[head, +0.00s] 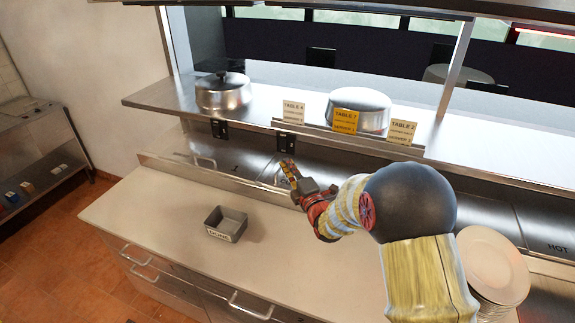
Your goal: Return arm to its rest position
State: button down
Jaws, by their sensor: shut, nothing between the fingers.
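My gripper (291,176) is at the end of my arm, above the rear part of the counter (300,266) and in front of the pass shelf. Its fingers point up and away to the left. They are together and nothing is between them. My arm comes in from the lower right, bent at a large dark joint. It hides part of the counter and the rear ledge behind it.
A small metal container with a label (226,225) sits on the counter. Two lidded dishes (223,94) (358,112) and order tickets (345,121) are on the shelf (262,98). A plate stack (493,264) stands right of my arm. The counter's front is clear.

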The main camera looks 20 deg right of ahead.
jog(key=s+d+f+m+g+h, duration=0.1)
jog(key=s+d+f+m+g, duration=0.2)
jog(key=f, duration=0.4)
jog(key=s+f+m+g+h, duration=0.1)
jog(key=f+m+g+h, duration=0.1)
jog(key=f+m+g, duration=0.3)
jog(key=s+d+f+m+g+b, duration=0.1)
jog(key=s+f+m, duration=0.15)
jog(key=s, duration=0.25)
jog(key=s+d+f+m+g, duration=0.1)
jog(key=s+f+m, duration=0.1)
jog(key=s+m, duration=0.15)
jog(key=s+a+r+m+g+b, duration=0.1)
jog(key=s+a+r+m+b, duration=0.1)
jog(key=s, duration=0.9)
jog(key=s+a+r+m+g+b, duration=0.1)
jog(key=s+r+b, duration=0.4)
jog(key=s, duration=0.5)
jog(key=s+a+r+m+g+b, duration=0.1)
jog(key=s+a+r+m+b, duration=0.2)
jog(key=s, duration=0.8)
jog(key=shift+s+a+r+m, duration=0.15)
jog(key=shift+s+a+m, duration=0.15)
jog(key=shift+a+m, duration=0.15)
